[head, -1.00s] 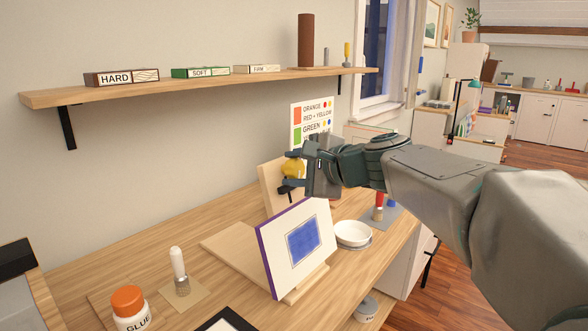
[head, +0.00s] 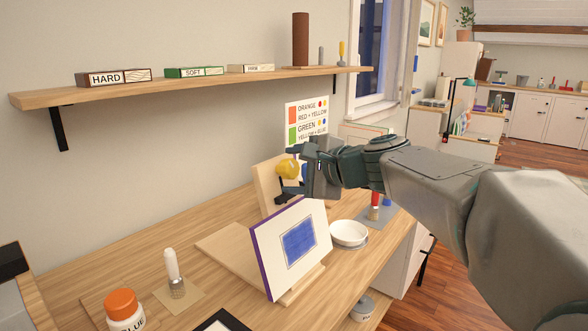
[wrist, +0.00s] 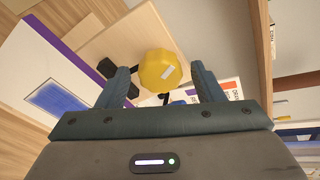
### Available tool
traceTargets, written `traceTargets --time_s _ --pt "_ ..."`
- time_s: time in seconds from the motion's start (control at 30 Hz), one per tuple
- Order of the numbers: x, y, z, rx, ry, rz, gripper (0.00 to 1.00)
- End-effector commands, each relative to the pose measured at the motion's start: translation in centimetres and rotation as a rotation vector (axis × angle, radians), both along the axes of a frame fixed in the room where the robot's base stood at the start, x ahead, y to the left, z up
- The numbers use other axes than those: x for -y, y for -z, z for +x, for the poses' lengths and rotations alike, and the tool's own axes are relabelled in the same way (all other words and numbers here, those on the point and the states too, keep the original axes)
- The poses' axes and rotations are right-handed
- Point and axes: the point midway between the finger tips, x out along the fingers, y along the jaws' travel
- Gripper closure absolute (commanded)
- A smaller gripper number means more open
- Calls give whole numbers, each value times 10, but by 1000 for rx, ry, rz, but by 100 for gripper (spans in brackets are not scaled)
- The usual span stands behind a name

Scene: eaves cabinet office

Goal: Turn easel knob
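The easel knob (head: 287,168) is yellow and faceted, on the upper part of the wooden easel (head: 268,185). In the wrist view the knob (wrist: 160,71) lies just beyond the gap between my fingertips, with a pale mark on its face. My gripper (wrist: 163,82) is open, one finger on each side, and I see no contact with the knob. In the head view my gripper (head: 294,172) reaches in from the right, at the knob's height. A purple-edged canvas with a blue square (head: 262,250) leans on the easel.
A white bowl (head: 348,234) and a red-handled brush (head: 374,205) stand right of the easel. A glue jar (head: 123,308) and a white-handled brush (head: 172,270) stand at the front left. A wooden shelf (head: 200,88) with boxes runs along the wall above.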

Motion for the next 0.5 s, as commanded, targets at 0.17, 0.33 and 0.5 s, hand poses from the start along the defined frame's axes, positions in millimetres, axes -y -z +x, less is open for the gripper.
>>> traceTargets --time_s 0.17,0.33,0.5 --pt "-1 -4 -5 3 -8 2 39" --pt "17 -13 -22 4 -4 3 39" --pt "46 -26 -48 5 1 1 39"
